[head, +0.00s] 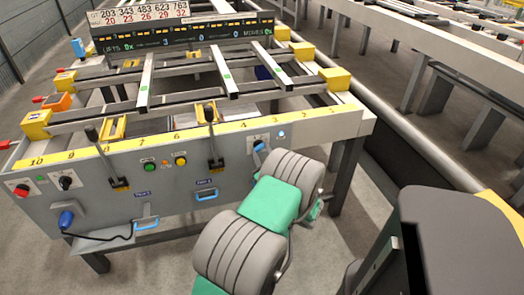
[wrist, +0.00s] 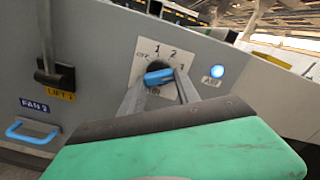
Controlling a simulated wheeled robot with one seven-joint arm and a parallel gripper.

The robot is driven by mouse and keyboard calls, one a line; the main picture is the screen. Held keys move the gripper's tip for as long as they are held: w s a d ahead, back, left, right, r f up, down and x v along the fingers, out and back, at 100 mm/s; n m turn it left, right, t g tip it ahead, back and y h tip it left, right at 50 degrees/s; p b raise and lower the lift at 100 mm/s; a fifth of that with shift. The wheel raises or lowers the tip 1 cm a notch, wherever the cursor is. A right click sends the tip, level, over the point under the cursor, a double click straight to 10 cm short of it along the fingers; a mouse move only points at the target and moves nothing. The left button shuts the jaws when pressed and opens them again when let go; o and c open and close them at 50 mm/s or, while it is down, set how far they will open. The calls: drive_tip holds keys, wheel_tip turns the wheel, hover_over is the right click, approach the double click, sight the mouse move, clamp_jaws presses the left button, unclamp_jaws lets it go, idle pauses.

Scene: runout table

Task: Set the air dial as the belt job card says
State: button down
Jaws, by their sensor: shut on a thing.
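The air dial (wrist: 158,77) has a blue bar knob on a pale plate marked with an off position, 1, 2 and 3. My gripper (wrist: 160,84) is shut on the knob, one finger on each side. The knob lies nearly level, its right end slightly raised towards the 3 side; I cannot tell which end is the pointer. Beside it a round lamp (wrist: 217,71) glows blue by the AIR label. In the head view the dial (head: 259,146) shows at the panel's right end, partly hidden by my arm. I cannot identify the belt job card.
The grey control panel (head: 115,187) carries two upright levers (head: 212,135), push buttons (head: 150,167), another dial (head: 66,182) and blue handles (head: 207,194). A number board (head: 180,30) stands at the back of the table. A blue handle (wrist: 32,132) sits low left in the wrist view.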

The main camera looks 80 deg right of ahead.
idle(0.3)
drive_tip(key=c, duration=0.9)
unclamp_jaws()
drive_tip(key=v, duration=0.8)
drive_tip(key=shift+d, duration=0.1)
